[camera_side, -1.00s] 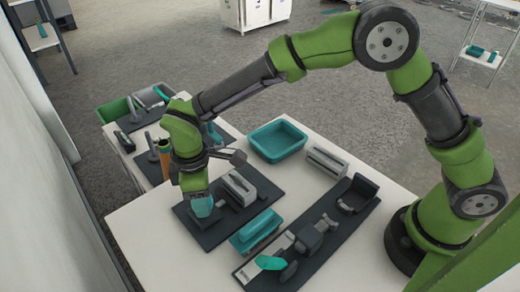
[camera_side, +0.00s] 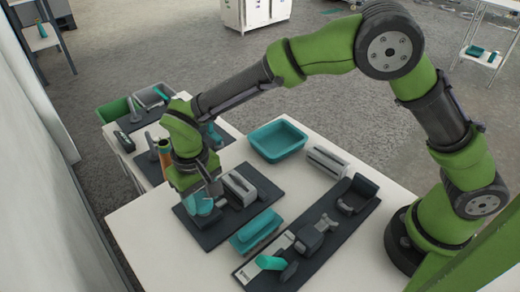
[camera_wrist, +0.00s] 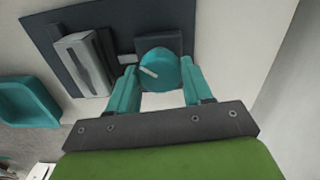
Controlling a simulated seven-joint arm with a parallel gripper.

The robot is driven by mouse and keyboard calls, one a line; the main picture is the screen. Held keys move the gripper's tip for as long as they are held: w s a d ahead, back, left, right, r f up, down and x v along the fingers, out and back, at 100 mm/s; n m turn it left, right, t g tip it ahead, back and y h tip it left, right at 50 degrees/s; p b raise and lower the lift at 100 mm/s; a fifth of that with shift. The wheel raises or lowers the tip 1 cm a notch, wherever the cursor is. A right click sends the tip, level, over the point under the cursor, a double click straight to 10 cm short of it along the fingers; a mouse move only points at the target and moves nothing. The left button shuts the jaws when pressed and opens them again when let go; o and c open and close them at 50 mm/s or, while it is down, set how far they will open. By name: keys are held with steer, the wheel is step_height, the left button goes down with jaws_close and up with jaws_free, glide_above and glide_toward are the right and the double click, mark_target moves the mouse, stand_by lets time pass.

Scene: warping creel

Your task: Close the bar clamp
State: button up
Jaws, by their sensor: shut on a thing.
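My gripper (camera_side: 202,206) is low over the left dark mat. The knob sits on a dark square base beside a light grey ridged block (camera_wrist: 82,65). In the side view the fingers hide most of the knob. The long dark fixture at the front right looks like the bar clamp: it has an end block (camera_side: 357,194), a middle block (camera_side: 316,237) and a teal handle (camera_side: 271,263). My gripper is apart from it.
A teal box (camera_side: 256,231) lies between the left mat (camera_side: 206,235) and the long fixture. An open teal bin (camera_side: 278,141) and a grey block (camera_side: 326,162) stand behind. White table is bare at the front left. A wall runs along the left.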

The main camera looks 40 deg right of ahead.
mark_target(201, 199)
steer(key=m, duration=0.4)
steer(key=shift+m, duration=2.5)
steer(key=o, duration=1)
steer(key=shift+o, duration=0.2)
step_height(201, 199, up, 17)
steer(key=shift+f, duration=0.1)
